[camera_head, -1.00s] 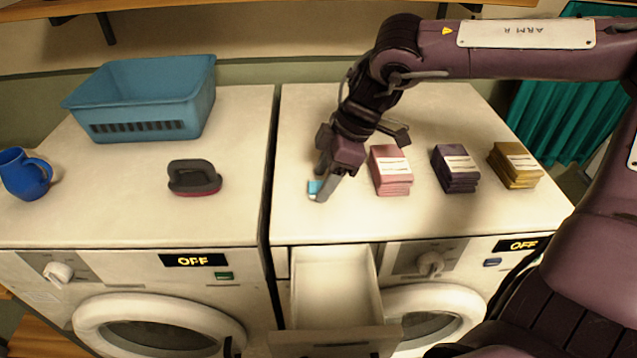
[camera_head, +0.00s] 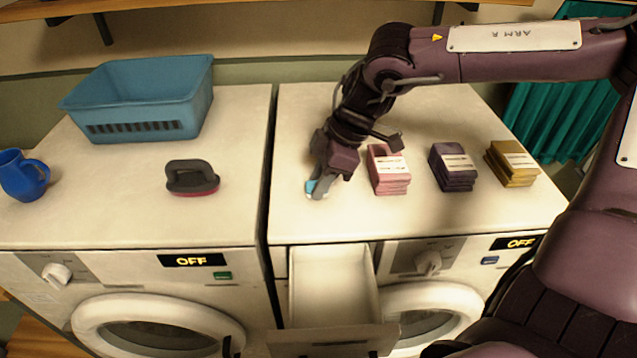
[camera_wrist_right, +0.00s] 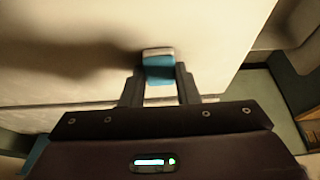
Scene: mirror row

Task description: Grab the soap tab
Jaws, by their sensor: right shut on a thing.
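The soap tab (camera_wrist_right: 158,66) is a small blue and white block between the fingers of my right gripper (camera_wrist_right: 160,84) in the right wrist view. In the head view the soap tab (camera_head: 311,187) shows only partly at the fingertips. My right gripper (camera_head: 320,188) is shut on it, low over the right washer's top. I cannot tell whether the tab still touches that surface. My left gripper is not in view.
Pink (camera_head: 388,170), dark purple (camera_head: 453,167) and yellow (camera_head: 512,163) stacks stand right of my gripper. An open drawer (camera_head: 331,290) juts from the right washer (camera_head: 420,215). A blue basket (camera_head: 145,98), brush (camera_head: 192,178) and blue mug (camera_head: 22,175) stand on the left washer.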

